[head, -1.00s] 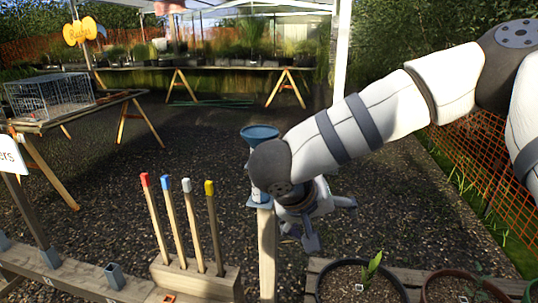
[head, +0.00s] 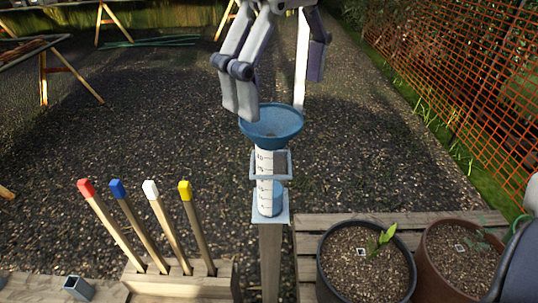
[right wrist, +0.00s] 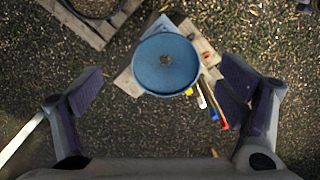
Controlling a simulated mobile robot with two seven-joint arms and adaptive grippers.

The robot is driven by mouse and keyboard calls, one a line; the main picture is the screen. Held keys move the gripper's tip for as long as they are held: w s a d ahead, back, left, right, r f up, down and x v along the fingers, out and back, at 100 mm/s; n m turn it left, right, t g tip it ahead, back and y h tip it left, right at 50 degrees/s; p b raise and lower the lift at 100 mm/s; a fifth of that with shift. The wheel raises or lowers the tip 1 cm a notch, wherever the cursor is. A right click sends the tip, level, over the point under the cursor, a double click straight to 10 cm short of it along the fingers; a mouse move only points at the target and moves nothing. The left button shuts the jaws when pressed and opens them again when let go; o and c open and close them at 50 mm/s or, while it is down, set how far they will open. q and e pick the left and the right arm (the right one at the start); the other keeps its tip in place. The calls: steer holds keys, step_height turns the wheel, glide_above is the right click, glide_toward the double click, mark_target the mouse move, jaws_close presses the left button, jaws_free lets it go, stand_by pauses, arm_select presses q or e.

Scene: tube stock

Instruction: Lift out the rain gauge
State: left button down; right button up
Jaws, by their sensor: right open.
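The rain gauge has a wide blue funnel (head: 271,122) on top of a white graduated tube (head: 264,182). It stands upright in a pale blue-grey bracket (head: 285,165) on top of a wooden post (head: 270,255). My right gripper (head: 280,85) is open and empty, above and slightly behind the funnel in the head view, fingers pointing down. In the right wrist view, the funnel (right wrist: 166,65) appears from above, between the spread fingers of the gripper (right wrist: 162,92) and a little beyond them, with clear gaps on both sides. My left gripper is not in view.
Stakes with red, blue, white and yellow tips (head: 150,190) stand in a wooden block (head: 205,285) left of the post. Two plant pots (head: 322,270) (head: 425,285) sit on a slatted wooden platform (head: 310,235) at right. Gravel behind the post is open.

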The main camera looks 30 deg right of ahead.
mark_target(274, 120)
steer(key=f, duration=0.4)
steer(key=shift+a+f, duration=0.3)
steer(key=shift+a, duration=0.1)
steer(key=shift+w+f, duration=0.1)
steer(key=shift+f, duration=0.25)
steer(key=c, duration=1.7)
steer(key=shift+r, duration=0.1)
